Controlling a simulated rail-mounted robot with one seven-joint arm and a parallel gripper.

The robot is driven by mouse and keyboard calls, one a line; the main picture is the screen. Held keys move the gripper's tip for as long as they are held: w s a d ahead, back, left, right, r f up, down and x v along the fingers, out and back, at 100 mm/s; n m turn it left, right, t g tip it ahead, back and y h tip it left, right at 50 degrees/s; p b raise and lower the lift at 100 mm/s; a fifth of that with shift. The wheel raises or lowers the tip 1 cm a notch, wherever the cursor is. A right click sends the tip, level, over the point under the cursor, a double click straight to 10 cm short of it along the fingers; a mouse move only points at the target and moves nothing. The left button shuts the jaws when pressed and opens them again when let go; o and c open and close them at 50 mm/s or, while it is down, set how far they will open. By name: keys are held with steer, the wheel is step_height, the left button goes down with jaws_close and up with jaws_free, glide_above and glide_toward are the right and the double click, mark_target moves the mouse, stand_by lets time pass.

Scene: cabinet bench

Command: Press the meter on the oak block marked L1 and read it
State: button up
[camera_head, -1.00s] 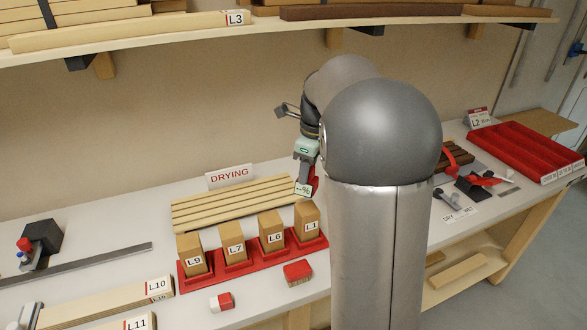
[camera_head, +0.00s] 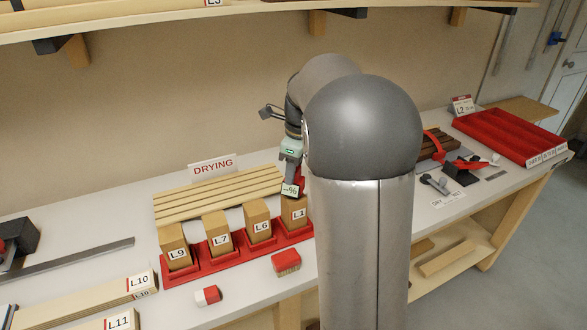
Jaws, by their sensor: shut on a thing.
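The oak block marked L1 (camera_head: 292,222) stands upright at the right end of a red rack (camera_head: 203,270). My gripper (camera_head: 293,170) is directly above it, pointing down and shut on the meter (camera_head: 290,190). The meter is partly red, and its small pale display reads "--%". Its lower end is at the top of the L1 block; I cannot tell whether it touches the wood. My arm hides part of the area to the right of the block.
Blocks L6 (camera_head: 258,221), L7 (camera_head: 217,234) and L9 (camera_head: 175,247) stand in the same rack. Pale slats (camera_head: 215,195) lie behind, by the DRYING sign (camera_head: 213,164). A red-topped brush (camera_head: 286,262) and a red-and-white item (camera_head: 207,296) lie in front.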

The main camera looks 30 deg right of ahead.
steer(key=shift+f, duration=0.6)
stand_by(1.7)
step_height(320, 180, up, 7)
steer(key=p, duration=0.6)
steer(key=shift+r, duration=0.15)
